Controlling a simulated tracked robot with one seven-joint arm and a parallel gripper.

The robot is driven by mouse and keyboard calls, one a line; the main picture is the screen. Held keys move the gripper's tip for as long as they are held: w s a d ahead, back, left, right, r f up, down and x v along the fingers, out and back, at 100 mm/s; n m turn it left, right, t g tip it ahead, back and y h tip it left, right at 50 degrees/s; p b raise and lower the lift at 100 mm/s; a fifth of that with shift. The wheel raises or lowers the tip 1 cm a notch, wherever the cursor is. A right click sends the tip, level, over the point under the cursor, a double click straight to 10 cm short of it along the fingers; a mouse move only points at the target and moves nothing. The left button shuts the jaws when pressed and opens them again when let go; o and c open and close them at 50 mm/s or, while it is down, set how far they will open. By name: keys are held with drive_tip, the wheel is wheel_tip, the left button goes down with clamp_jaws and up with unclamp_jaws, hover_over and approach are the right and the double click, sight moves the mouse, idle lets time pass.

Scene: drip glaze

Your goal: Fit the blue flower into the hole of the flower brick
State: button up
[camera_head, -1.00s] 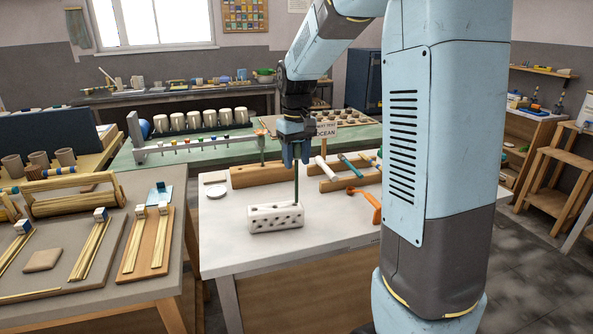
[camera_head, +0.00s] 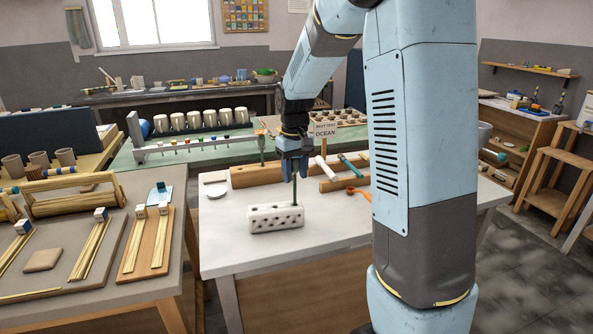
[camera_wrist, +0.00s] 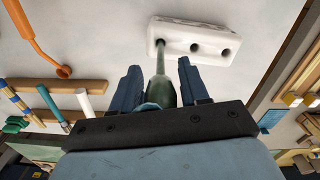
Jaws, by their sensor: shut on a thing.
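The flower brick (camera_head: 262,223) is a white block with dark holes, lying on the white-topped table. It also shows in the wrist view (camera_wrist: 210,32). My gripper (camera_head: 295,172) is above the brick's right part, shut on the flower (camera_head: 295,190), whose dark green stem points down. In the wrist view the stem (camera_wrist: 160,65) runs from between the fingers (camera_wrist: 157,82) to the leftmost visible hole, and its end is hidden there. How deep the stem sits I cannot tell. A bluish rounded part shows at the gripper's base; the flower head is mostly hidden.
A wooden block (camera_head: 250,174) stands behind the brick, with tools and an orange-handled tool (camera_head: 357,192) to its right. A small white dish (camera_head: 217,193) lies at the left. The table front is clear.

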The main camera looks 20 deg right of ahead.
drive_tip(key=shift+f, duration=0.45)
drive_tip(key=o, duration=1.3)
drive_tip(key=shift+r, duration=0.15)
wheel_tip(320, 180, up, 12)
drive_tip(key=shift+r, duration=0.2)
drive_tip(key=shift+s+r, duration=0.35)
drive_tip(key=shift+r, duration=0.15)
drive_tip(key=s+m+t, duration=0.1)
drive_tip(key=s+t, duration=0.1)
drive_tip(key=s, duration=0.7)
drive_tip(key=s+t, duration=0.1)
drive_tip(key=s, duration=0.8)
drive_tip(key=s+m+t, duration=0.1)
drive_tip(key=s+t, duration=0.1)
drive_tip(key=s, duration=0.7)
drive_tip(key=shift+s+d+r+m+t, duration=0.15)
drive_tip(key=shift+s+d+m+t, duration=0.05)
drive_tip(key=shift+m+t, duration=0.1)
